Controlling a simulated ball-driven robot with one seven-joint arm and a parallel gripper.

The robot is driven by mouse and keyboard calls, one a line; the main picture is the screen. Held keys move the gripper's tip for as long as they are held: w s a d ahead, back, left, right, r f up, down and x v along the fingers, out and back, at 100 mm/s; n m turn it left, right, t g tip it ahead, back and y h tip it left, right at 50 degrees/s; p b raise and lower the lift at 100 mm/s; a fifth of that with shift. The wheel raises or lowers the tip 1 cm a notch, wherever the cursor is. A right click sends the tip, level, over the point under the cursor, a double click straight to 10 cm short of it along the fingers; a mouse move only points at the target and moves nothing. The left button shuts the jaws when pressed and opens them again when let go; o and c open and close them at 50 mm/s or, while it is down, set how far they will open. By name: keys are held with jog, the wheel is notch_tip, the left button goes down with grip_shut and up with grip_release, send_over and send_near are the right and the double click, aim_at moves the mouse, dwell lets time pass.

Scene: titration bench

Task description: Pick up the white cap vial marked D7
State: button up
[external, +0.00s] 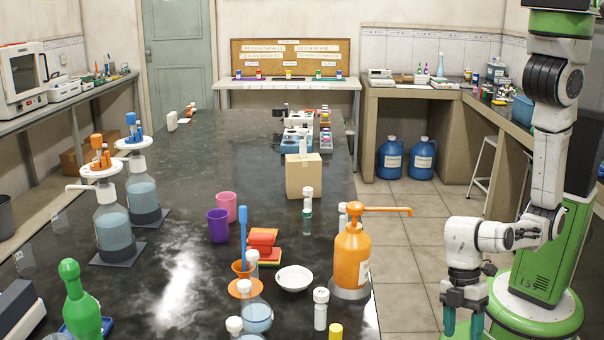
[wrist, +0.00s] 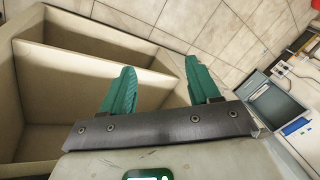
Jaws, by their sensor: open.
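Several white cap vials stand on the dark bench; no D7 marking is legible at this size. One vial (external: 320,312) stands at the front edge left of the orange pump bottle. Another vial (external: 307,212) stands in front of the cardboard box, and a third (external: 343,209) is partly hidden behind the pump bottle. My gripper (external: 463,326) hangs fingers down off the bench's right side, apart from all vials. In the wrist view my gripper (wrist: 160,66) is open, with nothing between its teal fingers, over floor and beige compartments; no vial shows there.
The orange pump bottle (external: 352,255) stands tall by the bench's right edge. A white dish (external: 294,279), glass flasks (external: 257,315), a yellow-capped item (external: 336,331) and a cardboard box (external: 303,177) are nearby. Beige open compartments (wrist: 60,84) fill the left of the wrist view.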

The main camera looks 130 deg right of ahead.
jog(key=w+a+r+m+t+y+p, duration=0.1)
jog(key=w+r+p, duration=0.1)
jog(key=w+r, duration=0.4)
jog(key=w+r+t+y+p, duration=0.1)
jog(key=w+r+y+p, duration=0.15)
jog(key=w, duration=0.55)
jog(key=w+d+r+m+t+h, duration=0.15)
jog(key=w+d+r+m, duration=0.25)
jog(key=d+r, duration=0.55)
jog(key=w+d+r+m+t+h, duration=0.1)
jog(key=w+d+r+m+h, duration=0.4)
jog(key=d, duration=0.8)
jog(key=g+b, duration=0.5)
jog(key=g, duration=0.2)
send_over(307, 188)
jog(key=f, duration=0.4)
jog(key=shift+w+a+f, duration=0.15)
jog(key=shift+a+f, duration=0.05)
jog(key=shift+f, duration=0.2)
notch_tip(307, 188, down, 4)
jog(key=shift+f, duration=0.2)
jog(key=shift+s+a+f+p, duration=0.1)
jog(key=shift+f+p, duration=0.2)
jog(key=shift+f, duration=1.2)
jog(key=shift+s+f+p, duration=0.1)
jog(key=shift+f+p, duration=0.15)
jog(key=shift+f, duration=1.25)
